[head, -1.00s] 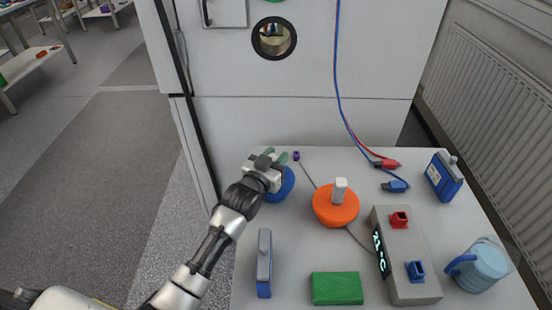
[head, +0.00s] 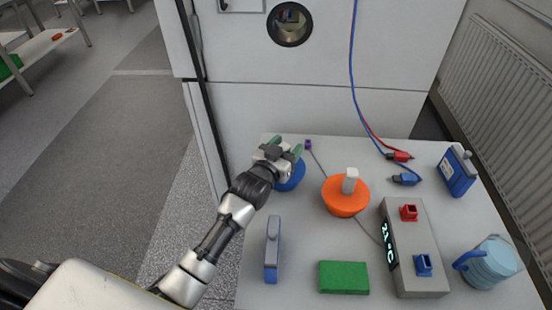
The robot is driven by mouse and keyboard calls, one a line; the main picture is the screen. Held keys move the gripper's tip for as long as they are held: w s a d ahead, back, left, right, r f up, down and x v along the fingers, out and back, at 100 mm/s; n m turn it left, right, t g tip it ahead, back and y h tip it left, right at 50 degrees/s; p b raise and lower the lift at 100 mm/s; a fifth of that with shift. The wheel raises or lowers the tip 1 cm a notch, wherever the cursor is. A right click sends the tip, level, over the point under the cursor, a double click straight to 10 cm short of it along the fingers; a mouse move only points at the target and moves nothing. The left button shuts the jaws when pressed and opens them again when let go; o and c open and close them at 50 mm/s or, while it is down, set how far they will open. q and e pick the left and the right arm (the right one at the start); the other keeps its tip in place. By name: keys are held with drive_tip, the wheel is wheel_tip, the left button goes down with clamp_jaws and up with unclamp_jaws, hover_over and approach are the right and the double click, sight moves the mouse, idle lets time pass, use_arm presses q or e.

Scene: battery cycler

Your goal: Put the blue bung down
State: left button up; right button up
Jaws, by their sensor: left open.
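The blue bung (head: 291,179) is a round blue piece at the back left of the light table, with an orange bung (head: 345,197) with a pale upright handle to its right. My left gripper (head: 286,146) is open, its green-tipped fingers apart over the far side of the blue bung. The gripper and wrist hide part of the bung, including any handle. The bung appears to rest on the table; I cannot tell whether a finger still touches it. My right gripper is not in view.
A grey box (head: 410,245) with a display, a light-blue jug (head: 489,264), a green block (head: 344,278) and a blue-grey cell (head: 272,249) stand nearer. Another blue cell (head: 457,170) is at right. Red and blue leads hang by the white cabinet (head: 300,110).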

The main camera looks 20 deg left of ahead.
use_arm(q)
drive_tip(key=s+a, duration=0.2)
drive_tip(key=s, duration=0.9)
drive_tip(key=shift+s+b, duration=0.15)
drive_tip(key=shift+b, duration=0.15)
drive_tip(key=shift+a+f, duration=0.1)
